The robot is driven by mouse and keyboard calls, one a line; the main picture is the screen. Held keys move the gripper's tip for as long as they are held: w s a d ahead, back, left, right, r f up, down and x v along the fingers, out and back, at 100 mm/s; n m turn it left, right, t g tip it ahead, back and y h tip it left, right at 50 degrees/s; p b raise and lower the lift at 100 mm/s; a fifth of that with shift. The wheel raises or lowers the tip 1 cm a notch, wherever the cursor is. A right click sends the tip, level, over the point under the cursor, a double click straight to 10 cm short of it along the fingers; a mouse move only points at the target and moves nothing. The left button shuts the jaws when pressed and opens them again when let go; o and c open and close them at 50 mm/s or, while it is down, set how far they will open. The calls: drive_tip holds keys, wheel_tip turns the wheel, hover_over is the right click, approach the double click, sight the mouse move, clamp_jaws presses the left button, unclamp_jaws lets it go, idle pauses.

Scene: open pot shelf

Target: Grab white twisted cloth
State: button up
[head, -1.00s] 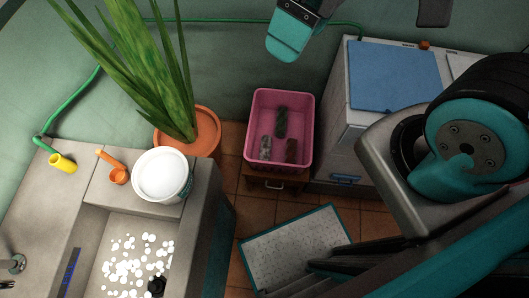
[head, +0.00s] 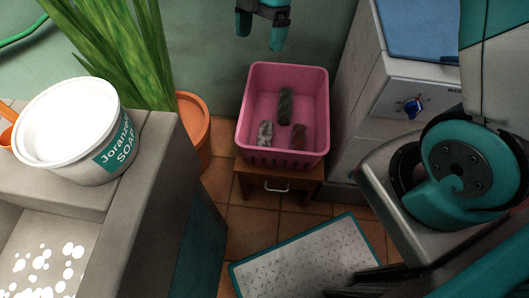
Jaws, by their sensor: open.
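The white twisted cloth (head: 265,134) is a small, mottled grey-white roll. It lies at the near left inside a pink basket (head: 243,133). A dark green twisted cloth (head: 285,106) and a reddish-brown one (head: 299,137) lie in the same basket, to its right. My gripper (head: 261,33) is at the top of the head view, with its two teal fingers apart and nothing between them. In the picture it is above the basket's far rim, apart from the cloths.
The basket stands on a small wooden drawer stand (head: 256,182). A white soap tub (head: 78,140) sits on the sink unit at left, near a potted plant (head: 110,50). A white cabinet (head: 375,85) closes the right side. A mat (head: 310,258) lies on the tiled floor.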

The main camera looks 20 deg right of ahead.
sight(265, 135)
drive_tip(key=w+d+f+n+b, duration=0.15)
drive_tip(key=f+b, duration=0.25)
drive_tip(key=f, duration=0.5)
drive_tip(key=w+d+f+n+g+b, duration=0.1)
drive_tip(key=w+f+n+b, duration=0.2)
drive_tip(key=f, duration=0.5)
drive_tip(key=w+d+f+n+b, duration=0.1)
drive_tip(key=d+f+n+b, duration=0.15)
drive_tip(key=f+b, duration=0.45)
drive_tip(key=b+x, duration=0.3)
drive_tip(key=x, duration=1.6)
drive_tip(key=shift+f, duration=0.15)
drive_tip(key=c, duration=1.1)
